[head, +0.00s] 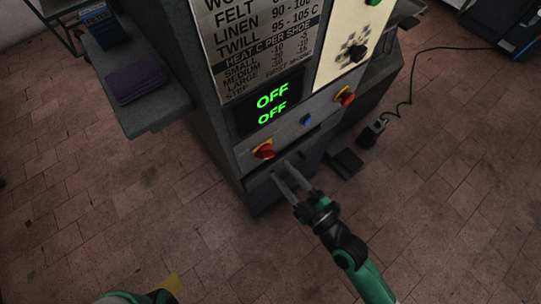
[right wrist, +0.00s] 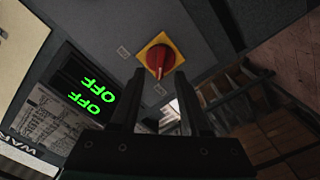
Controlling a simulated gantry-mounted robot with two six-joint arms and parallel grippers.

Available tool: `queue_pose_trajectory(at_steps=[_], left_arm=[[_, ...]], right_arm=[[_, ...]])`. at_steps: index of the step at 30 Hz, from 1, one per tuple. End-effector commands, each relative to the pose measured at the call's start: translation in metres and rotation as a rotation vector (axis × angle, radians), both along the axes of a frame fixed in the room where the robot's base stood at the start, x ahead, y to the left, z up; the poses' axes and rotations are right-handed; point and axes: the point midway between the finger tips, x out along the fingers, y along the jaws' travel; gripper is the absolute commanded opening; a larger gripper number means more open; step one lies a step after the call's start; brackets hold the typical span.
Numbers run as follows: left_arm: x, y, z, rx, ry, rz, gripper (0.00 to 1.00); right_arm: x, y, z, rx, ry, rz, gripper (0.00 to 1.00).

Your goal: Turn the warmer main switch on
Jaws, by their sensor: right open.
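A red rotary switch on a yellow plate (head: 264,151) sits low on the front of the grey machine, below a dark display (head: 270,104) with two green OFF readings. The switch also shows in the right wrist view (right wrist: 160,58), beyond and between the fingertips. My right gripper (head: 283,170) is open and empty, its fingers pointing at the machine front just below and right of the switch in the head view. The right wrist view shows the open fingers (right wrist: 160,78) too; whether they touch the switch cannot be told. My left gripper is out of view.
A second red knob on yellow (head: 345,96) and a small blue button (head: 307,119) share the panel. A side shelf (head: 150,112) holds a dark purple cloth (head: 137,80).

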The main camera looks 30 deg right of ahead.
Motion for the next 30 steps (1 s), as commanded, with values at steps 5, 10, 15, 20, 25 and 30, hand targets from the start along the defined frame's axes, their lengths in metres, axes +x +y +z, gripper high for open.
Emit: queue_pose_trajectory(at_steps=[5, 10, 15, 20, 25, 30], left_arm=[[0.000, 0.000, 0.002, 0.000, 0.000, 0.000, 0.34], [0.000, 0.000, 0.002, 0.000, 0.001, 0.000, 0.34], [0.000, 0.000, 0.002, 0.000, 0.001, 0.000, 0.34], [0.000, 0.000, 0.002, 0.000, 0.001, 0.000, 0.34], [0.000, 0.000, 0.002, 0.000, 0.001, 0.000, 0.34], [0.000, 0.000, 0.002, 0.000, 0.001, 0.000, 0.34]], right_arm=[[0.036, 0.007, 0.000, 0.000, -0.002, 0.001, 0.46], [0.051, 0.009, -0.001, 0.000, 0.001, 0.001, 0.46], [0.052, 0.009, -0.001, 0.001, 0.001, 0.001, 0.46], [0.052, 0.009, -0.001, 0.000, 0.001, 0.001, 0.34], [0.052, 0.009, -0.001, 0.000, 0.001, 0.001, 0.03], [0.052, 0.009, -0.001, 0.000, 0.001, 0.001, 0.00]])
